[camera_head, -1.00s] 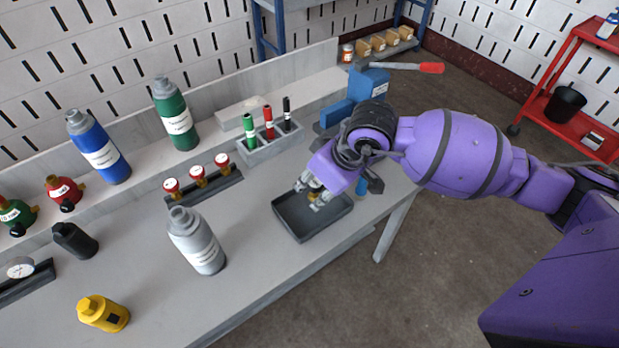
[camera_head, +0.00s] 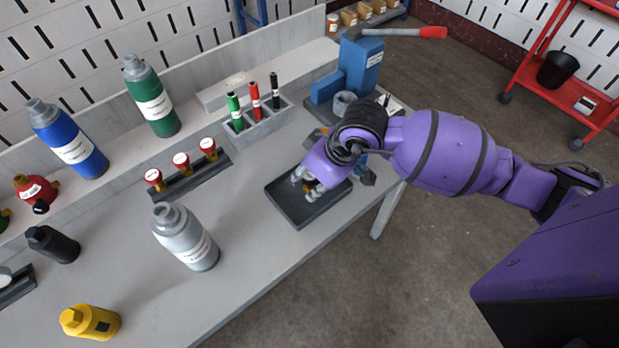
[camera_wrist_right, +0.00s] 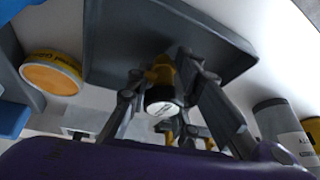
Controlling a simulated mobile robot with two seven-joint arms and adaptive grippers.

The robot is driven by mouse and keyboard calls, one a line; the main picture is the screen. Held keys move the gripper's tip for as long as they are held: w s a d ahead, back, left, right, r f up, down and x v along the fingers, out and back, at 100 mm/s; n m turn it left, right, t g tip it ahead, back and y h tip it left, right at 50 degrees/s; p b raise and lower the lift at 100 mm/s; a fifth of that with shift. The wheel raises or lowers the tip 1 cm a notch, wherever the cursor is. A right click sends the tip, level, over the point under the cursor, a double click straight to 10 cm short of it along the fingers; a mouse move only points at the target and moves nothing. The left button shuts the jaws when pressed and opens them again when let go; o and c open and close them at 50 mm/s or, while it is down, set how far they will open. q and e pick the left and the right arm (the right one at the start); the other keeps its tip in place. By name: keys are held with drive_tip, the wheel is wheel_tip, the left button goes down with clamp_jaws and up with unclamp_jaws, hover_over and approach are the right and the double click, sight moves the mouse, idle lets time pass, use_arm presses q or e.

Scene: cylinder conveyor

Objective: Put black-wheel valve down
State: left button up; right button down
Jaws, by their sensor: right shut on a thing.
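The black-wheel valve (camera_wrist_right: 160,97) shows in the right wrist view with a brass body, a black wheel and a white face. My right gripper (camera_wrist_right: 176,92) is shut on it, with a finger on either side. In the head view my right gripper (camera_head: 309,184) is low over the dark grey tray (camera_head: 296,213), and the valve is mostly hidden by the fingers. The tray also shows in the wrist view (camera_wrist_right: 112,40) behind the valve. I cannot tell whether the valve touches the tray floor. My left gripper is not in view.
A grey cylinder (camera_head: 185,238) stands left of the tray. A rack of red-topped valves (camera_head: 190,180) and a marker holder (camera_head: 262,120) lie behind. Bare table lies left of the tray.

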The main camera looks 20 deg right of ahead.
drive_tip(key=c, duration=1.4)
unclamp_jaws()
drive_tip(key=shift+f, duration=0.1)
drive_tip(key=shift+c, duration=0.2)
drive_tip(key=shift+r, duration=0.45)
drive_tip(key=v, duration=1.1)
drive_tip(key=shift+r, duration=0.25)
